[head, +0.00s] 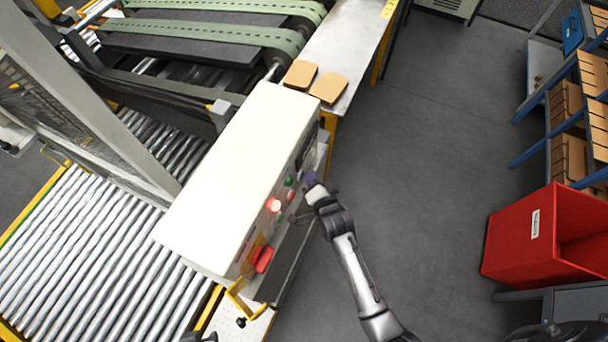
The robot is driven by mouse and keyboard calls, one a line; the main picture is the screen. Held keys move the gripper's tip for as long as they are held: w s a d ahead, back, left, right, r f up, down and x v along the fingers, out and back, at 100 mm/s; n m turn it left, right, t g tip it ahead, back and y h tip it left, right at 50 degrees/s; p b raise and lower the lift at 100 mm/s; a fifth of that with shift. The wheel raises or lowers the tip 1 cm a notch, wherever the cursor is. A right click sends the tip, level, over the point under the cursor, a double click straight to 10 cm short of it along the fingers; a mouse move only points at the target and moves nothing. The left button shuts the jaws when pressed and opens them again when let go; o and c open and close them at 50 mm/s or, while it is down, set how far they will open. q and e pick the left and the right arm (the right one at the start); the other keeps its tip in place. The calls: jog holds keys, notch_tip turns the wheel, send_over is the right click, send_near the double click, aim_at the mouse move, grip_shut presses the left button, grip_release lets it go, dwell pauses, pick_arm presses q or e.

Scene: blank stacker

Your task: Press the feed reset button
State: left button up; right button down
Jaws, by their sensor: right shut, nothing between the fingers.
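The control box (232,172) has a white top, and its right-hand face carries several buttons. A lit red button (273,204), a green button (289,181) and a larger red button (263,260) show on that face. My right gripper (311,181) is shut and empty, close to the upper part of the button face. A small purple patch shows at its fingertips; I cannot tell whether it is a button or part of the gripper, or whether they touch. I cannot read which button is the feed reset.
A roller conveyor (75,245) lies left of the box, with a green-belted machine (210,35) behind it. Two brown blanks (328,88) lie on a pale table (345,40). A red bin (520,235) and a rack stand at right. The floor between is clear.

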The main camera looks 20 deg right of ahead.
jog(key=shift+w+a, duration=0.1)
dwell(0.5)
jog(key=shift+s+d+p, duration=0.6)
jog(key=shift+s+d, duration=0.05)
jog(key=shift+s+d, duration=0.1)
